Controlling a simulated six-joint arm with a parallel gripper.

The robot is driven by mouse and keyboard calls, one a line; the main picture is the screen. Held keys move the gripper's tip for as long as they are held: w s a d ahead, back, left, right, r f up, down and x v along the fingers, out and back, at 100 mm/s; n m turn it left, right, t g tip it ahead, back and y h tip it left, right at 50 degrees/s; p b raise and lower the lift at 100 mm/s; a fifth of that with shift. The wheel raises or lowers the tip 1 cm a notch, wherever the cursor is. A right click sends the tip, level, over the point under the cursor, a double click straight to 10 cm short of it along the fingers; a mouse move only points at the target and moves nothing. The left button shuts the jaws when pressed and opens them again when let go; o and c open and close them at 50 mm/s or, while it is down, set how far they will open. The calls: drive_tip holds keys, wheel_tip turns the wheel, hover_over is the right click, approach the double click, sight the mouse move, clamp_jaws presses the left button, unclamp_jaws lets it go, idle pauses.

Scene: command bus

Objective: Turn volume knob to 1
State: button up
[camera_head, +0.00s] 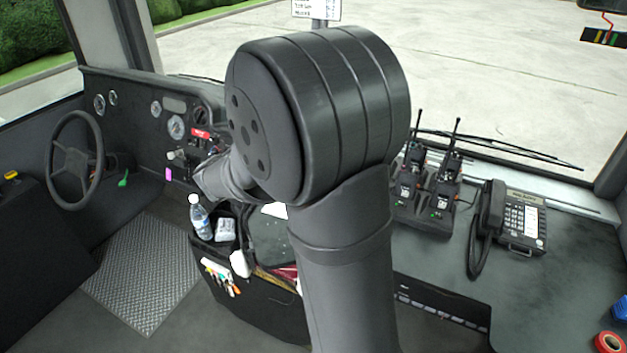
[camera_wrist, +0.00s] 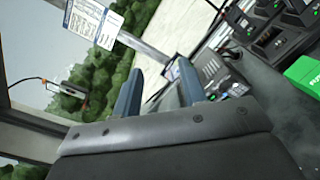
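My gripper (camera_wrist: 158,88) shows in the wrist view as two blue-grey fingers standing apart, with nothing between them. In the head view my own arm fills the middle, and the gripper cannot be made out there. Two black handheld radios, a left one (camera_head: 408,186) and a right one (camera_head: 444,188), stand upright in chargers on the dash, just right of my arm. Chargers with small green lights (camera_wrist: 262,38) show at the upper right of the wrist view, apart from the fingers. No volume knob is clear enough to identify in either view.
A black desk phone (camera_head: 520,216) sits right of the radios. A red tape roll (camera_head: 609,343) lies at the lower right. A steering wheel (camera_head: 75,160) and a water bottle (camera_head: 200,220) are left. A green box (camera_wrist: 304,72) shows in the wrist view. The dash before the phone is clear.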

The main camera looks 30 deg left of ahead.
drive_tip(key=f, duration=2.7)
drive_tip(key=shift+s+a, duration=0.25)
drive_tip(key=shift+a, duration=0.1)
drive_tip(key=shift+w, duration=0.2)
drive_tip(key=w, duration=1.7)
drive_tip(key=shift+d, duration=0.3)
drive_tip(key=shift+c, duration=0.2)
clamp_jaws()
